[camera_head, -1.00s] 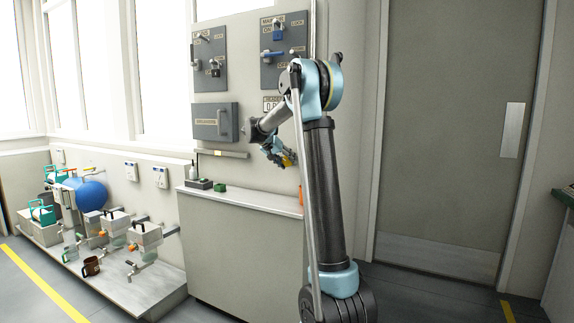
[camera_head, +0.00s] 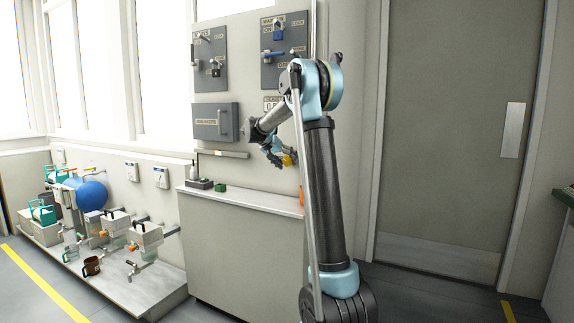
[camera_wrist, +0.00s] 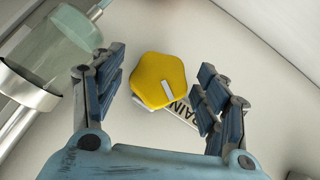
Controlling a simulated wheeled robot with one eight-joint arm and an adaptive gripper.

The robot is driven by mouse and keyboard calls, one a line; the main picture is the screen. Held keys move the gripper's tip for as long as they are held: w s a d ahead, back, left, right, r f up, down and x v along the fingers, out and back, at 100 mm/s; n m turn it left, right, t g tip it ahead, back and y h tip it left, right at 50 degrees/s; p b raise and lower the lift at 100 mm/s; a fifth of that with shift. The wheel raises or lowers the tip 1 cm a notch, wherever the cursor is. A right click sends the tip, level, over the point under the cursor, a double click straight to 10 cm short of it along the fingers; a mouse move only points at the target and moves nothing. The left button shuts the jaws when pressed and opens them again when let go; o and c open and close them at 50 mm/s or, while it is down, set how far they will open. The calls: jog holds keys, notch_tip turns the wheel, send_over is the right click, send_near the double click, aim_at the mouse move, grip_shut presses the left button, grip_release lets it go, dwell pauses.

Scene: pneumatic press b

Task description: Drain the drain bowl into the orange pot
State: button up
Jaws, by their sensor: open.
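A yellow five-sided knob (camera_wrist: 160,80) with a white pointer mark shows in the wrist view, against a pale panel. A label (camera_wrist: 181,113) ending in "RAIN" is partly hidden behind it. My gripper (camera_wrist: 157,78) is open, with one finger on each side of the knob. I cannot tell whether they touch it. A translucent greenish bowl (camera_wrist: 55,45) in a metal ring, perhaps the drain bowl, is at the upper left. In the head view my gripper (camera_head: 277,154) is by the panel above the ledge. A small orange thing (camera_head: 301,196) shows beside my arm; I cannot tell whether it is the pot.
The ledge (camera_head: 255,200) below bears a small green item (camera_head: 220,187) and a dark tray. At the left, a low bench (camera_head: 140,290) holds valves, mugs and a blue tank (camera_head: 92,194). A grey box (camera_head: 215,122) and lock panels hang on the wall.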

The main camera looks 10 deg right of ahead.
jog(key=v, duration=1.1)
jog(key=shift+a, duration=0.25)
jog(key=shift+s+r, duration=0.1)
jog(key=shift+s, duration=0.05)
jog(key=s+d+f+n+g+y, duration=0.1)
jog(key=s+d+f, duration=0.2)
jog(key=s, duration=0.6)
jog(key=s+d+f+n+g+y, duration=0.15)
jog(key=s+d+f, duration=0.25)
jog(key=s, duration=0.5)
jog(key=s+d+f+y, duration=0.1)
jog(key=s+d+f, duration=0.2)
jog(key=s, duration=0.6)
jog(key=s+a+f+n+y, duration=0.1)
jog(key=s+f+n+y, duration=0.2)
jog(key=s+f, duration=1.8)
jog(key=s+y, duration=0.2)
jog(key=s, duration=0.1)
jog(key=shift+s+a, duration=0.35)
jog(key=shift+s, duration=0.05)
jog(key=shift+g, duration=0.25)
